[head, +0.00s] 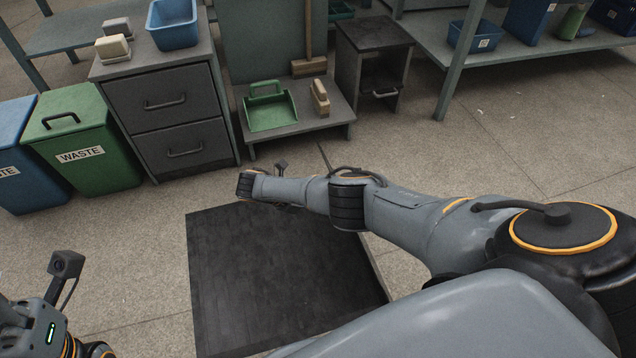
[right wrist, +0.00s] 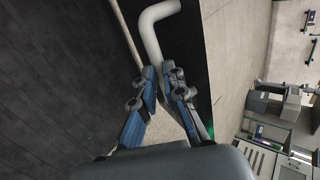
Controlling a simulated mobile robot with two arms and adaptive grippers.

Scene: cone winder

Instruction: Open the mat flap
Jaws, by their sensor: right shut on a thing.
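The dark mat (head: 265,275) lies on the floor in front of me in the head view. A pale edge shows along its right side, partly behind my right arm. In the right wrist view, the dark mat surface (right wrist: 60,80) fills the left side, with a pale strip and a black band beside it. A pale bent bar like a handle (right wrist: 152,35) runs down to my right gripper (right wrist: 163,75), whose blue-backed fingers are shut on it. The fingers hide the bar's lower part. In the head view the right fingers are hidden beyond my wrist. My left fingers are out of view.
A green waste bin (head: 85,140), a grey drawer cabinet (head: 165,105) and a low stand with a green dustpan (head: 270,108) stand beyond the mat. A small dark cabinet (head: 372,65) is further right. The floor between them and the mat is clear.

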